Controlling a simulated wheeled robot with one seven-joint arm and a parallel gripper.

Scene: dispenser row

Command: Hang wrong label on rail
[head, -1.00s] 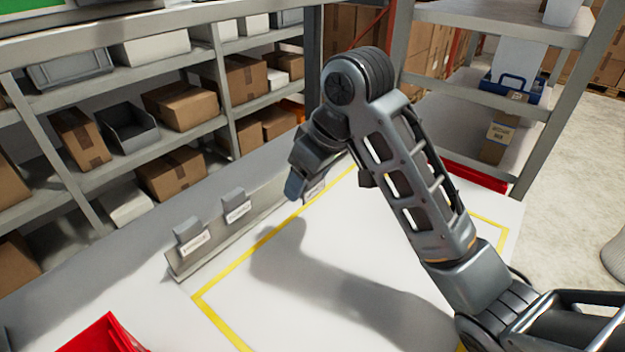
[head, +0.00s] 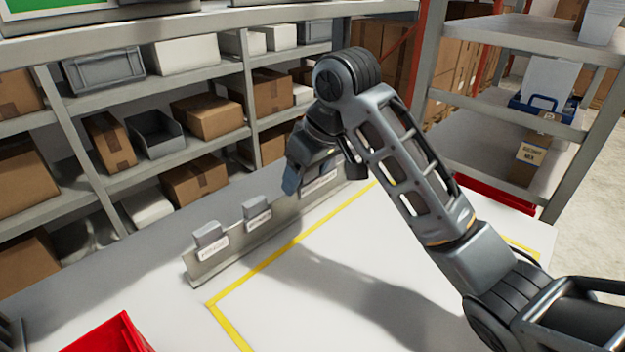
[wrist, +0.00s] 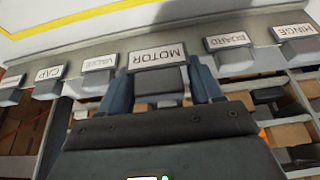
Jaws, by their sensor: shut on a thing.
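My gripper (wrist: 160,88) is shut on the grey tab of the MOTOR label (wrist: 157,55), whose print is upside down in the wrist view. In the head view my gripper (head: 305,172) is at the far part of the grey rail (head: 240,250). The MOTOR label looks larger than its neighbours; I cannot tell whether it touches the rail. In the wrist view VALVE (wrist: 100,63) and CAP (wrist: 48,73) are left of it, BOARD (wrist: 228,40) and HINGE (wrist: 294,31) right. The head view shows two tabbed labels (head: 213,248) left of my gripper, too small to read.
A white table (head: 330,270) with a yellow outline lies in front of the rail, mostly clear. A red bin (head: 115,338) is at the near left. Shelves with cardboard boxes (head: 195,180) stand behind; another rack (head: 480,150) stands at the right.

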